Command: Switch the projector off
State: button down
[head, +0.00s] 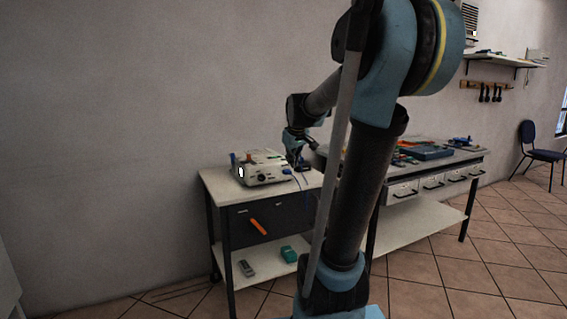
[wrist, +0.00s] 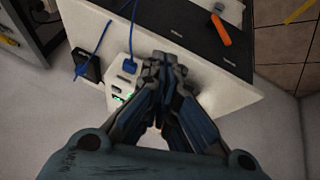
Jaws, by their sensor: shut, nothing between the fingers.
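The projector (head: 264,174), a white box, stands on the left part of the bench top. A bright white lens or light shows on its front left. In the wrist view the projector (wrist: 118,76) is partly hidden behind my fingers, with green lights on it and a blue plug in its top end. My gripper (head: 302,168) is at the projector's right side in the head view. In the wrist view my gripper (wrist: 164,58) is shut and empty, its fingertips over or beside the projector's edge. I cannot tell whether they touch it. No switch is clearly visible.
A black box (wrist: 86,65) with a blue cable (wrist: 97,45) lies beside the projector. An orange handle (head: 259,227) sticks out from the dark drawer front. A grey item (head: 246,268) and a teal item (head: 289,254) lie on the lower shelf. A cluttered workbench continues right.

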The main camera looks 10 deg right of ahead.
aim_at(284, 159)
jog(key=w+r+n+t, duration=0.1)
jog(key=w+r, duration=0.2)
jog(key=w, duration=0.9)
jog(key=w+r+n+t, duration=0.1)
jog(key=w+r+n, duration=0.1)
jog(key=w, duration=1)
jog(key=shift+w+a+r+n+t, duration=0.3)
jog(key=shift+w+a+r+t, duration=0.1)
jog(key=shift+r, duration=0.35)
jog(key=shift+f, duration=4.4)
jog(key=shift+s+f, duration=0.1)
jog(key=shift+f, duration=0.25)
jog(key=shift+f, duration=0.35)
jog(key=shift+r, duration=0.75)
jog(key=shift+r, duration=0.1)
